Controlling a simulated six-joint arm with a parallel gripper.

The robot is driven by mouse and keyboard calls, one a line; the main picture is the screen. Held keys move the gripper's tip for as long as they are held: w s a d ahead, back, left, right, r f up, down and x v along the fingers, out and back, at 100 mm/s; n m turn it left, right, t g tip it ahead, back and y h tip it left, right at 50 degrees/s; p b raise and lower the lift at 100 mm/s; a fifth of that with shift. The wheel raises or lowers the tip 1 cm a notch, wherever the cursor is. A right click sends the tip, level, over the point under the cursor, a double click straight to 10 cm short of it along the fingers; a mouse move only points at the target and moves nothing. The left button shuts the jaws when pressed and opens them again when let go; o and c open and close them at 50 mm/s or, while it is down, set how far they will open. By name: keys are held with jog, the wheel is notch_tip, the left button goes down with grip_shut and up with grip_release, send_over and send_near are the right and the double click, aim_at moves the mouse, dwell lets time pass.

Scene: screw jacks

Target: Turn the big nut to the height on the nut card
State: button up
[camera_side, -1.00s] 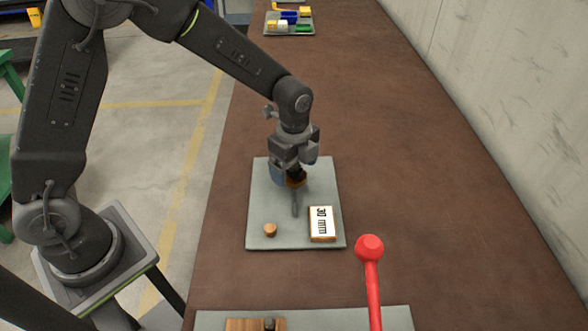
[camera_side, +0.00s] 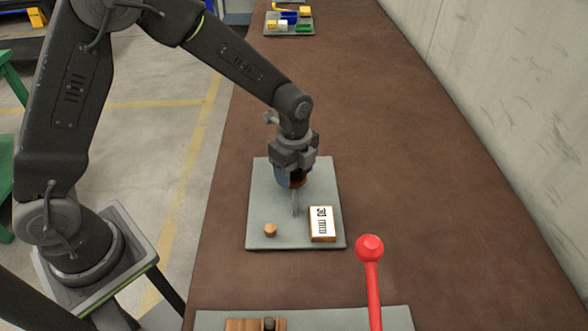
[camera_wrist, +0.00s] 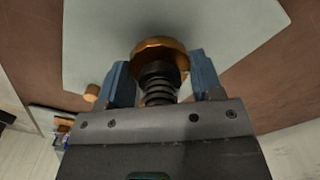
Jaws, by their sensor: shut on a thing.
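The big nut is a brass-orange disc (camera_wrist: 152,46) on a black threaded screw (camera_wrist: 159,84), seen close in the wrist view. In the side view only a sliver of the nut (camera_side: 299,184) shows below my gripper (camera_side: 292,176). The two blue jaws of my gripper (camera_wrist: 160,64) stand on either side of the nut, shut on it. The nut card (camera_side: 322,223) lies on the grey plate (camera_side: 262,200), right and in front of my gripper, and reads 30 mm. The height of the nut cannot be read here, as the gripper hides most of the screw.
A thin grey upright piece (camera_side: 296,205) stands just in front of the gripper. A small wooden knob (camera_side: 270,230) is on the plate at the front left. A red ball-topped lever (camera_side: 369,249) rises at the front right. A tray of coloured blocks (camera_side: 289,29) is far back.

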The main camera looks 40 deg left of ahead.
jog(key=shift+n, duration=0.4)
jog(key=n, duration=1)
jog(key=shift+n, duration=0.4)
jog(key=n, duration=0.6)
jog(key=shift+f, duration=0.15)
jog(key=n, duration=0.6)
jog(key=shift+s, duration=0.1)
jog(key=shift+n, duration=0.3)
jog(key=o, duration=0.9)
jog(key=shift+o, duration=0.2)
